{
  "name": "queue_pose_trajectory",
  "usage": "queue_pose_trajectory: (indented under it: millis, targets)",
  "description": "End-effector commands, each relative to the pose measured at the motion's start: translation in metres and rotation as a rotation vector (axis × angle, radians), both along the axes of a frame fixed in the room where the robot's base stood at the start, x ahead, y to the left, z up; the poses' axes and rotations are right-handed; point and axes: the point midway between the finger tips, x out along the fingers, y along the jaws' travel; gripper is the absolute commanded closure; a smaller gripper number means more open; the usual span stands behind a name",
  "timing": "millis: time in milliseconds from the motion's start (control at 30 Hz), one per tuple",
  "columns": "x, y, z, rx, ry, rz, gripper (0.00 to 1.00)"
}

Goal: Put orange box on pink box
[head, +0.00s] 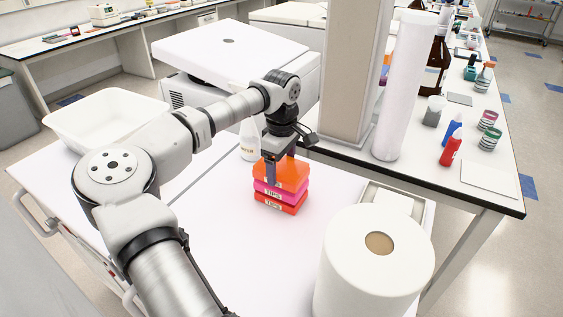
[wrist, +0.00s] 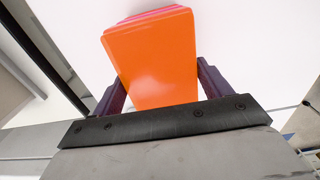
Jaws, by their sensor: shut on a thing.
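The orange box (head: 289,171) is at the top of a small stack on the white table. The pink box (head: 281,190) is directly under it, and a red-orange box (head: 279,203) is at the bottom. The boxes look roughly aligned, and I see no clear gap between orange and pink. My gripper (head: 272,168) points down over the stack, shut on the orange box. In the wrist view the orange box (wrist: 155,60) lies between the two fingers of my gripper (wrist: 155,88), with a pink edge showing behind its far end.
A white bottle (head: 250,140) stands just behind the stack. A large white roll (head: 375,262) stands at the front right, with a shallow tray (head: 428,217) behind it. A white tub (head: 107,112) is at the left. The white table (head: 235,240) is clear in front of the stack.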

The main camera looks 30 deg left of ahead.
Motion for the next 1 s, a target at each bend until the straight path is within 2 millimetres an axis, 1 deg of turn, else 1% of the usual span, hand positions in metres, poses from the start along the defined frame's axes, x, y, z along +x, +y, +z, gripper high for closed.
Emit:
queue_pose_trajectory:
  millis: [200,333,367,500,733,867,933,1000]
  targets:
    - [0.000,0.000,0.000,0.001,-0.001,0.000,0.48]
    - [0.000,0.000,-0.004,0.000,-0.001,0.000,0.48]
    - [0.000,0.000,-0.003,0.001,-0.001,0.000,0.19]
    - [0.000,0.000,-0.002,0.001,-0.001,0.000,0.01]
    - [0.000,0.000,-0.002,0.001,-0.001,0.000,0.01]
    - [0.000,0.000,0.003,0.001,-0.002,0.001,0.01]
    - [0.001,0.001,0.010,0.002,-0.004,0.001,0.01]
    - [0.001,0.001,0.021,0.003,-0.004,0.001,0.01]
